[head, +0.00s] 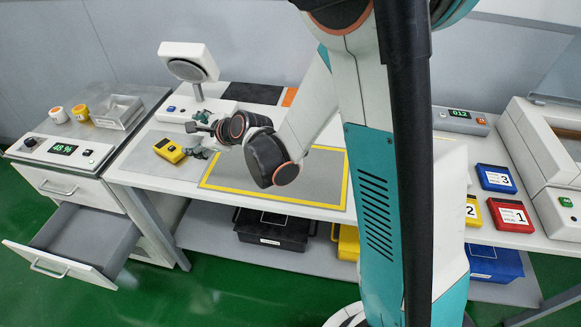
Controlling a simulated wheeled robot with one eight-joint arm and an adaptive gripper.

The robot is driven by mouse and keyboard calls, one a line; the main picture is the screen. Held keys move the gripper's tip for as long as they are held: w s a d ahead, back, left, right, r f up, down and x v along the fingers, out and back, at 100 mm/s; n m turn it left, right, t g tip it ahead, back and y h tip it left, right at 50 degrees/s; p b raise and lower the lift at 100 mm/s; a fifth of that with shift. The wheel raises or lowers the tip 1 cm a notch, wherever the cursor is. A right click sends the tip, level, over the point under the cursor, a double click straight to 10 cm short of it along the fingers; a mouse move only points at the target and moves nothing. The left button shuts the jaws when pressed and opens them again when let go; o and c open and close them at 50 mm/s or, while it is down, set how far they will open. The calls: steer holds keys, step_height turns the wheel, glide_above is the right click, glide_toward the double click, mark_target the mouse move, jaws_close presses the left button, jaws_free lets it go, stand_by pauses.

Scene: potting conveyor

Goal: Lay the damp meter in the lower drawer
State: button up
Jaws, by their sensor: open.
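The damp meter appears to be the yellow handheld device (169,150) with a dark face, lying on the worktable left of the yellow-outlined mat. My gripper (196,141) is open just to the right of it, low over the table, with its fingers pointing left. A small gap seems to show between the fingers and the meter; contact cannot be told for sure. The lower drawer (85,238) of the cabinet at the left is pulled out, and its visible grey inside looks empty. The upper drawer (66,187) is shut.
A lamp-like stand (190,70) rises behind my gripper. Numbered cases (496,179) lie at the right. Green floor is clear before the drawer.

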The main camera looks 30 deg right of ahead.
steer(key=s+d+r+n+g+h, duration=0.1)
steer(key=s+d+r+n, duration=0.2)
steer(key=s+n, duration=0.2)
steer(key=s+d+r+n+h, duration=0.1)
steer(key=s+d+r+n, duration=0.2)
steer(key=s+n, duration=0.3)
steer(key=s+d+r+n+g+h, duration=0.1)
steer(key=s+d+r+n, duration=0.2)
steer(key=s+n, duration=0.3)
steer(key=s+r, duration=0.1)
steer(key=s, duration=0.4)
steer(key=shift+d+r+g+h, duration=0.15)
steer(key=shift+d+g+h, duration=0.15)
steer(key=shift+d+h, duration=0.1)
steer(key=shift+o, duration=0.5)
steer(key=s+d+n+h, duration=0.1)
steer(key=s+d+n, duration=0.2)
steer(key=s+n, duration=0.2)
steer(key=s, duration=0.3)
steer(key=shift+s+d+f+n+g+h, duration=0.3)
steer(key=shift+n+g, duration=0.1)
steer(key=shift+s, duration=0.15)
